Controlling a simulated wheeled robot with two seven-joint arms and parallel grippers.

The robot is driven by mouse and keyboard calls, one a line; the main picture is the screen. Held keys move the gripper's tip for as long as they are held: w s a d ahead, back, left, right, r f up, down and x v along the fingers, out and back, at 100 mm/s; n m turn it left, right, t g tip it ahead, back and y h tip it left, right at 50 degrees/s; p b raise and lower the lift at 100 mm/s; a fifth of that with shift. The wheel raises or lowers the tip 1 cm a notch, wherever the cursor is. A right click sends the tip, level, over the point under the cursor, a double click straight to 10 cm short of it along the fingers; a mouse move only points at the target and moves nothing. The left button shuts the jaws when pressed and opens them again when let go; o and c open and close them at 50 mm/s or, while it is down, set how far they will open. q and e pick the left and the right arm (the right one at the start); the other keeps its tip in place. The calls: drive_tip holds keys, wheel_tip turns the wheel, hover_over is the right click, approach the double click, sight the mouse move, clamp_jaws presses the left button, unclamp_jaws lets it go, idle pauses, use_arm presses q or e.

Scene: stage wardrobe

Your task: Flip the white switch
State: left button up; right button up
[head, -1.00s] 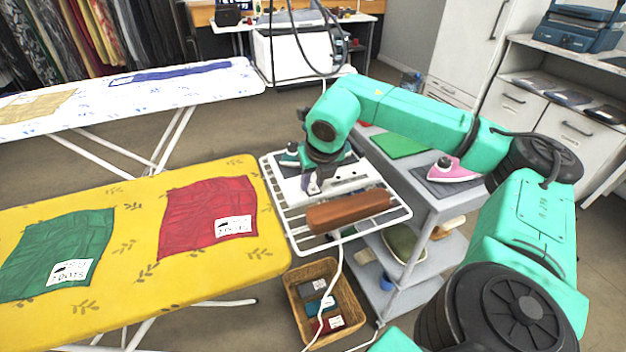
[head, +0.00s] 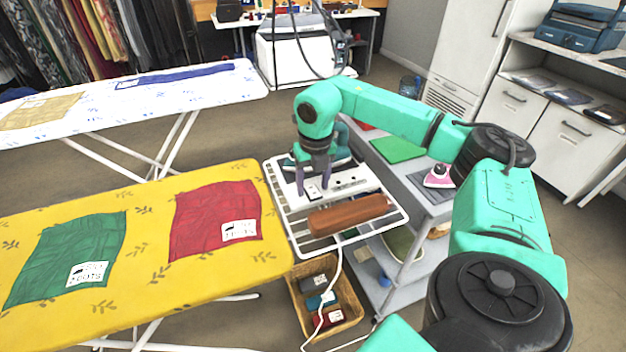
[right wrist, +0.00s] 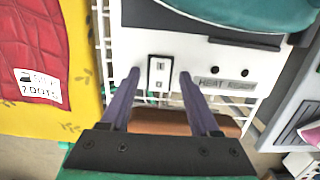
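The white switch (right wrist: 159,77) sits in a black frame on the front face of a white panel (right wrist: 190,50) marked "HEAT READY". In the head view the switch (head: 313,191) is small, between the purple fingers. My right gripper (right wrist: 160,74) is open. Its two fingertips stand on either side of the switch with nothing between them but the switch face behind. Whether they touch the panel I cannot tell. The same gripper (head: 313,189) points down at the panel in the head view. My left gripper is not in view.
A yellow ironing board (head: 150,275) is left, a wicker basket (head: 345,325) below. A grey cart (head: 436,205) with a pink iron (head: 439,176) stands right.

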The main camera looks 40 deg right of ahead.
sight(315, 194)
wheel_tip(315, 194, up, 14)
drive_tip(key=s, duration=0.1)
drive_tip(key=shift+s+a+r+p, duration=0.2)
drive_tip(key=shift+a+r+p, duration=0.05)
drive_tip(key=shift+p, duration=0.2)
